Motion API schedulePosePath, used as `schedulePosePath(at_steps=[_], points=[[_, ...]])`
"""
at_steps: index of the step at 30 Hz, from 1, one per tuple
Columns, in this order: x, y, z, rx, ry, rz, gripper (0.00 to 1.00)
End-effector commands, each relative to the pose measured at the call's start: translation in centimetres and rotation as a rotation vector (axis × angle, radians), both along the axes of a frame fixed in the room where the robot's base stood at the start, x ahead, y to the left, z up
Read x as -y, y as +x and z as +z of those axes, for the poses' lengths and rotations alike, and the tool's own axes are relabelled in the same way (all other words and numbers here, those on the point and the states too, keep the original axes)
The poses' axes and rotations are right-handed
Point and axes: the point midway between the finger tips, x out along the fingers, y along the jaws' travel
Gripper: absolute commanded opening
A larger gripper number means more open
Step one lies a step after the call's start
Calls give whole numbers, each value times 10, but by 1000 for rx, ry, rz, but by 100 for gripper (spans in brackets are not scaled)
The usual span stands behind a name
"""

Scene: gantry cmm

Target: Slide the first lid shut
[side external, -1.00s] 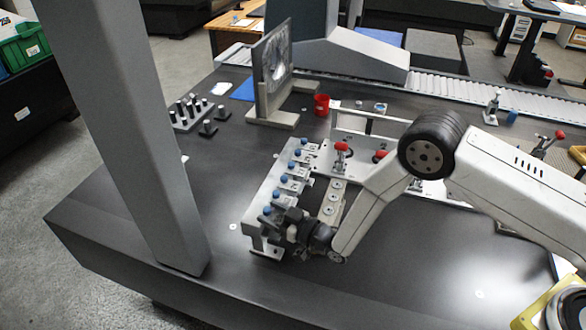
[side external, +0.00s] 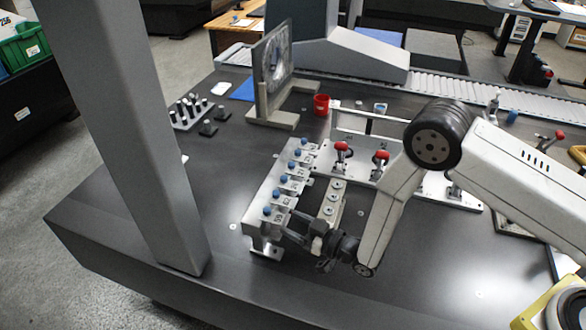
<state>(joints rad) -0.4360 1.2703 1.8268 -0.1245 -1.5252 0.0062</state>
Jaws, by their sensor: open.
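A long pale metal rack (side external: 262,228) stands near the table's front edge. It carries a row of small grey lids with blue knobs; the nearest lid has its blue knob (side external: 267,211) at the front end of the row. My gripper (side external: 289,226) is open, with its two fingers pointing left at the right side of the rack's front end. The fingers look empty and lie right of the nearest knob. I cannot tell whether they touch the rack or the lid, or whether that lid is fully shut.
A metal bar with round holes (side external: 333,204) lies just behind my gripper. Red-handled clamps (side external: 341,150) stand on a plate (side external: 325,160) beyond it. A red cup (side external: 321,104) and a tray of dark pins (side external: 187,113) are farther back. A thick grey column (side external: 130,130) rises at left.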

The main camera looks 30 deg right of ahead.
Motion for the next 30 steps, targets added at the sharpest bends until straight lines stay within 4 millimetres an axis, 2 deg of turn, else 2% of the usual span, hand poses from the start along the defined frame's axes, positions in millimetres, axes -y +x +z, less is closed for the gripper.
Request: schedulePosePath(at_steps=[7, 18, 25, 30], points=[[7, -12, 0, -1, -1, 0, 64], [8, -12, 0, 0, -1, -1, 64], [14, -5, 8, -33, -24, -20, 64], [29, 7, 21, -111, -74, -62, 64]])
